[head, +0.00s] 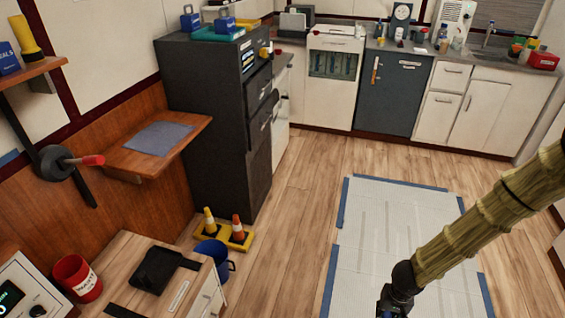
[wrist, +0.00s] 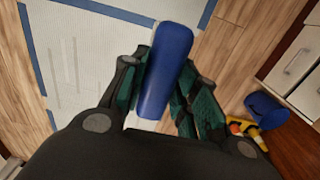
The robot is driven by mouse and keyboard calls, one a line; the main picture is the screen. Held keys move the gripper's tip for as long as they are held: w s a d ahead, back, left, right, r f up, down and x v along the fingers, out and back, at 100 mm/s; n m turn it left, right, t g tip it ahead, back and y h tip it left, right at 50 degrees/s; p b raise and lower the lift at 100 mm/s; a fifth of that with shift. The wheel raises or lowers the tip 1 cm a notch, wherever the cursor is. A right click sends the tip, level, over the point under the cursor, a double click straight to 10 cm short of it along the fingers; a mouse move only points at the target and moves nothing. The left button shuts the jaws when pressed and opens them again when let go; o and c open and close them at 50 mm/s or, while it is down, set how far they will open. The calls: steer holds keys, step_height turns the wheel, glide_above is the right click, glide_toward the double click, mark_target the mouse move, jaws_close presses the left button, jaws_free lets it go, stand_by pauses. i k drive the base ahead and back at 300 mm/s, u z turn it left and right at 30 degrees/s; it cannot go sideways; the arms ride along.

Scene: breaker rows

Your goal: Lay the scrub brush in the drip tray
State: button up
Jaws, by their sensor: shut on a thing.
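My gripper (head: 396,303) is at the lower right of the head view, above the taped floor sheet. The wrist view shows its fingers (wrist: 168,62) closed on both sides of a long blue object with a white end, which I take to be the scrub brush (wrist: 166,84). Its bristles cannot be made out. A shallow black tray-like object (head: 155,270) lies on the wooden cabinet top at lower left in the head view. It may be the drip tray, but I cannot tell for sure.
A grey mat (head: 158,138) lies on a wall shelf. The floor sheet (head: 395,230) is clear.

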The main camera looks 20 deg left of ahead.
mark_target(161, 265)
steer(key=i, duration=1.2)
steer(key=u, duration=2.95)
